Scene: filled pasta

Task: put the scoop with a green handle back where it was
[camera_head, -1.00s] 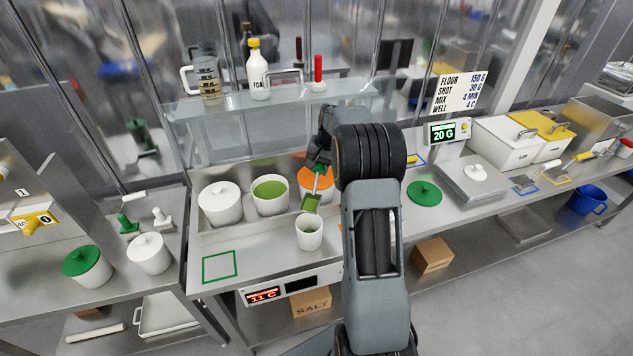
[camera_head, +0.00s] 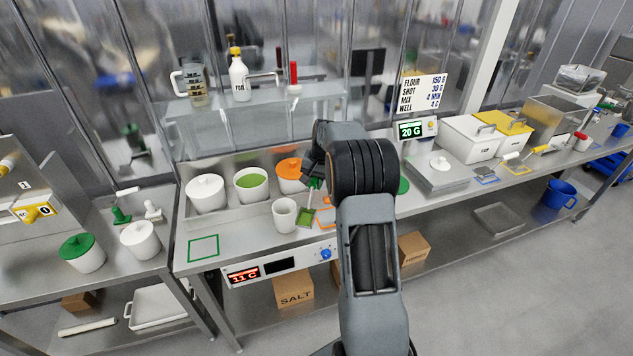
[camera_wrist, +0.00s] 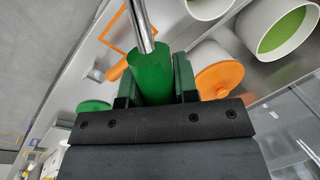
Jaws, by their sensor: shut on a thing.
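The scoop's green handle (camera_wrist: 153,76) is between the jaws of my gripper (camera_wrist: 155,88), which is shut on it. Its metal shaft (camera_wrist: 142,24) runs out from the handle in the wrist view. In the head view the green scoop end (camera_head: 306,218) hangs low just right of the small white cup (camera_head: 285,214); I cannot tell if it touches the counter. My gripper (camera_head: 316,183) is partly hidden by my arm. A green square outline (camera_head: 204,236) lies empty on the counter at left. An orange outline (camera_head: 327,226) lies partly hidden beside the scoop.
A white tub with green contents (camera_head: 252,193), a lidded white tub (camera_head: 206,195) and an orange-lidded tub (camera_head: 289,168) stand behind the cup. A green lid (camera_head: 404,185) shows past my arm.

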